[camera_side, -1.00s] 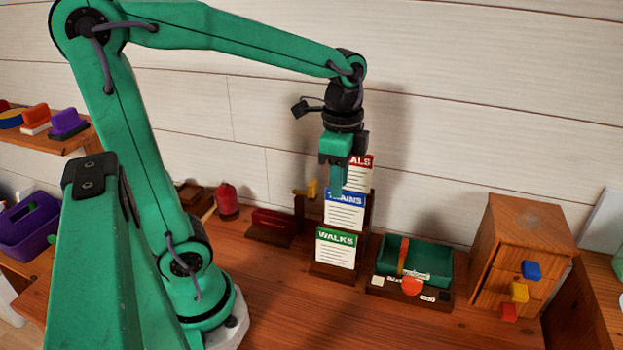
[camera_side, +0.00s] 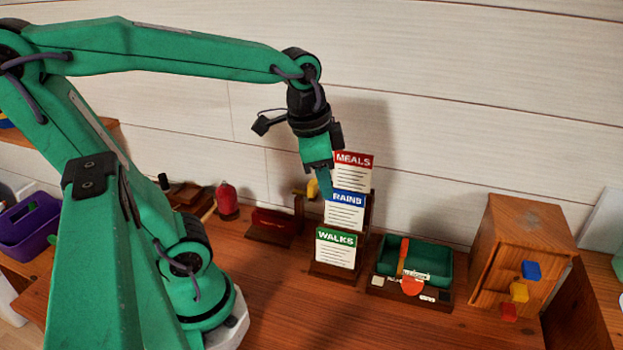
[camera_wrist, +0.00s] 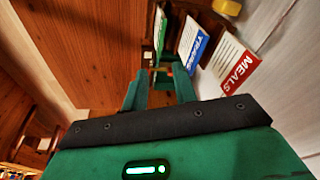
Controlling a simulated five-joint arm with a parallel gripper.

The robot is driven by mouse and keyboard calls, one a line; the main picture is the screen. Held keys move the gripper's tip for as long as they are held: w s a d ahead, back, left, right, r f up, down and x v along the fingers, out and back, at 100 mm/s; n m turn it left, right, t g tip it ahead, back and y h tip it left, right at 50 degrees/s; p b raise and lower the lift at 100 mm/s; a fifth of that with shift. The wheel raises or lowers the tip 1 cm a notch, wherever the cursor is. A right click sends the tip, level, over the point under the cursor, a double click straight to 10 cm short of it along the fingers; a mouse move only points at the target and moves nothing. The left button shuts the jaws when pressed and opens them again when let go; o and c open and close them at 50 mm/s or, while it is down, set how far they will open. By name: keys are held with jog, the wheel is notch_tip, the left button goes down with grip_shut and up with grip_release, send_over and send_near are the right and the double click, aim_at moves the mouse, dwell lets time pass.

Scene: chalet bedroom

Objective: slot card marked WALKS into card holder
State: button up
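The WALKS card (camera_side: 336,249), white with a green header, stands upright in the lowest front tier of the dark wooden card holder (camera_side: 330,272). Its green header shows edge-on in the wrist view (camera_wrist: 160,32). The blue-headed card (camera_side: 345,212), its first letter hidden by my finger, and the red-headed MEALS card (camera_side: 353,166) stand in the tiers behind. My gripper (camera_side: 326,187) is above and left of the WALKS card, beside the blue-headed card. In the wrist view my gripper's fingers (camera_wrist: 161,90) are apart with nothing between them.
A green tray (camera_side: 440,262) with an orange-handled tool stands right of the holder. A small wooden cabinet (camera_side: 515,245) with coloured knobs is farther right. A dark red block on a stand (camera_side: 272,226) and a red object (camera_side: 227,202) lie left. The front tabletop is clear.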

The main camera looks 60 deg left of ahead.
jog(key=shift+s+d+r+n+t, duration=0.1)
jog(key=shift+s+d+n+t, duration=0.05)
jog(key=shift+s+n+t, duration=0.9)
jog(key=shift+s+d+r+n+t, duration=0.1)
jog(key=shift+s+n+t, duration=0.5)
jog(key=shift+n, duration=0.75)
